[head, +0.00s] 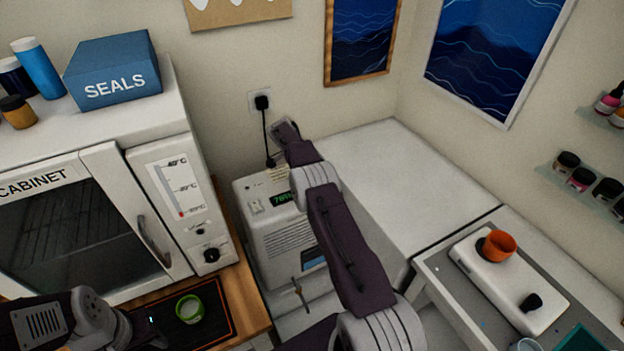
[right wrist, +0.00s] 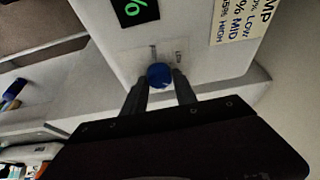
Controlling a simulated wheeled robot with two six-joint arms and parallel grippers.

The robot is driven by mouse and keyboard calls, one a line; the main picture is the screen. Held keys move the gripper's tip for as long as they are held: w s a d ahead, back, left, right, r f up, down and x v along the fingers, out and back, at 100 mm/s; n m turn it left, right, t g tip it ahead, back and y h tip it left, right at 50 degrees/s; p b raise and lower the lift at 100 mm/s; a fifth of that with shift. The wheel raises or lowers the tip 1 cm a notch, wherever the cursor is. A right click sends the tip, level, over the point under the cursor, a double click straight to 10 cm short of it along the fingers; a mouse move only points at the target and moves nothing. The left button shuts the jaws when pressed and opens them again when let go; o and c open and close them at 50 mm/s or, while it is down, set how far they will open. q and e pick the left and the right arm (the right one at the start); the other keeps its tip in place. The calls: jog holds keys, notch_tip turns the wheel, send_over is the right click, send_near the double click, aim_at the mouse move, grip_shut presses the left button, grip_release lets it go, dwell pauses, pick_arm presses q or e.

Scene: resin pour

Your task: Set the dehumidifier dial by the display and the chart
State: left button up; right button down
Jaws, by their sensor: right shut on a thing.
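The white dehumidifier (head: 280,238) stands between the cabinet and a white worktop. Its green display (head: 283,198) seems to read 78%, partly covered by my right arm. In the right wrist view the display (right wrist: 135,10) shows only a green % sign. The blue dial (right wrist: 160,72) is between the fingertips of my right gripper (right wrist: 160,82), which is shut on it. Its pointer cannot be made out. The chart (right wrist: 243,25) beside it, cut off and upside down, shows LOW, MID and HIGH lines. My left gripper (head: 142,322) is at the lower left, its jaws unclear.
The cabinet (head: 185,205) with a thermometer panel stands left, a blue SEALS box (head: 115,70) on top. A green-rimmed cup (head: 189,308) sits near my left gripper. A plugged cord (head: 264,125) hangs behind the dehumidifier. The white worktop (head: 400,175) is clear.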

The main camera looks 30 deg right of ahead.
jog(key=c, duration=1)
grip_release()
jog(key=v, duration=0.9)
